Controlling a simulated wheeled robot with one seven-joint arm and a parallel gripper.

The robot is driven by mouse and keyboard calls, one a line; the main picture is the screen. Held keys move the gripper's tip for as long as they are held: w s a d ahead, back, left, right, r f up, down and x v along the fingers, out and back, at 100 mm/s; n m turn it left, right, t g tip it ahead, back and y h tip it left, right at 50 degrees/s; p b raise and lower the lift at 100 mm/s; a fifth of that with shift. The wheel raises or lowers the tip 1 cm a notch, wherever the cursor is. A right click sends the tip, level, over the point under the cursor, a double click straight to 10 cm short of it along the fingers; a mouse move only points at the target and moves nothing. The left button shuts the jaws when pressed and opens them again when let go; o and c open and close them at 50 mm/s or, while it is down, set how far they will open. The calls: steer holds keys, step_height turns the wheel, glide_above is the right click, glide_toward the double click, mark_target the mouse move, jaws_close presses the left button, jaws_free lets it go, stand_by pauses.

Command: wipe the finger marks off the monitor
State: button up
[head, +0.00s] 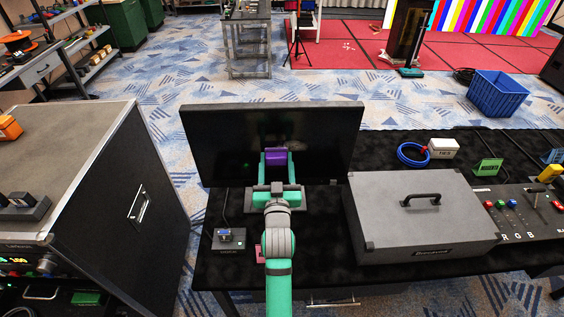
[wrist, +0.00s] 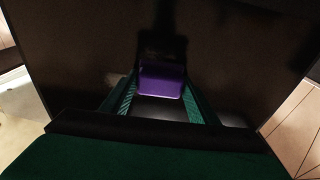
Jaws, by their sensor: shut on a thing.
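The monitor (head: 222,140) stands upright on the black-covered table, its dark screen facing me. My gripper (head: 276,158) is in front of the lower middle of the screen, shut on a purple block-shaped wiper (head: 275,156). In the wrist view the purple wiper (wrist: 161,82) sits between the green fingers of my gripper (wrist: 160,98), close to the dark screen (wrist: 80,50). I cannot tell whether it touches the screen.
A grey case (head: 420,215) lies right of my arm, and a large flight case (head: 75,180) stands at the left. A small black device (head: 229,240) sits on the table (head: 325,265) left of my arm. A blue cable coil (head: 411,155) and blue crate (head: 497,93) are farther right.

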mark_target(310, 148)
steer(key=shift+a+r, duration=0.25)
steer(key=shift+a, duration=0.05)
steer(key=shift+d+r, duration=0.1)
steer(key=shift+r, duration=0.45)
steer(key=shift+s+d, duration=0.15)
steer(key=shift+d, duration=1.6)
steer(key=shift+w+d, duration=0.15)
steer(key=shift+d, duration=1.65)
steer(key=shift+w+d, duration=0.1)
steer(key=shift+d, duration=1.7)
steer(key=s, duration=0.6)
steer(key=shift+a, duration=0.1)
steer(key=shift+s, duration=1.5)
